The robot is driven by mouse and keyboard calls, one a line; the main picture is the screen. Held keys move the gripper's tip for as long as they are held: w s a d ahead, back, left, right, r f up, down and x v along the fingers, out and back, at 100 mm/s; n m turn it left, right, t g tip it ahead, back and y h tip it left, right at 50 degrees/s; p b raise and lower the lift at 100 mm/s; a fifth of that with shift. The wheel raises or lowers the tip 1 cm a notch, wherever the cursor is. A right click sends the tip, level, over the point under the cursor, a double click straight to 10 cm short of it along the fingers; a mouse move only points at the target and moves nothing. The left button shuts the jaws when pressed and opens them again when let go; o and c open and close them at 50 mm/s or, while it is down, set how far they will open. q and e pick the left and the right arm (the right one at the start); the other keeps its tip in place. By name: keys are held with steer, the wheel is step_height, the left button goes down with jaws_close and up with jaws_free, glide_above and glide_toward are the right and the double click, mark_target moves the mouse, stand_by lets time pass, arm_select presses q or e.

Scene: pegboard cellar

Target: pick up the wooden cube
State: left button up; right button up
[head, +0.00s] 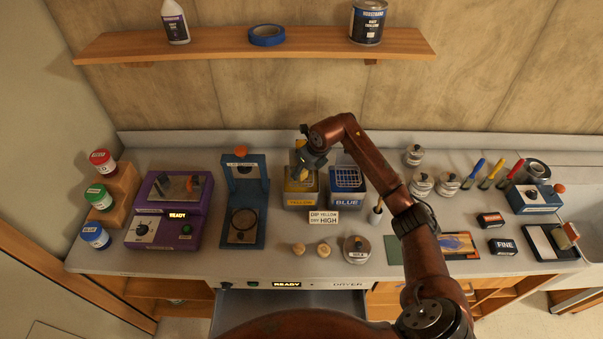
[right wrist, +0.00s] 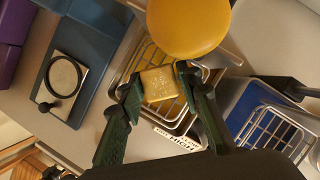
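The wooden cube (right wrist: 159,84), a pale yellowish block, sits between the fingertips of my right gripper (right wrist: 158,82) in the right wrist view. Both fingertips appear to touch its opposite sides. Behind it is the wire basket of the yellow tank (right wrist: 172,115); the cube's height over the basket is hard to tell. In the head view my right gripper (head: 303,172) is over the yellow tank (head: 301,197), and the cube is mostly hidden there. My left gripper is not in view.
A large yellow rounded thing (right wrist: 188,22) is close to the right gripper. The blue tank (head: 347,187) stands right of the yellow one, the blue press (head: 244,205) left. A sign (head: 323,217) reads "DIP YELLOW DRY HIGH". Two small wooden pieces (head: 299,248) and a weight (head: 357,248) stand in front.

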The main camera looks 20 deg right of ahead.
steer(key=shift+w+f, duration=0.15)
steer(key=shift+w, duration=0.05)
steer(key=c, duration=0.7)
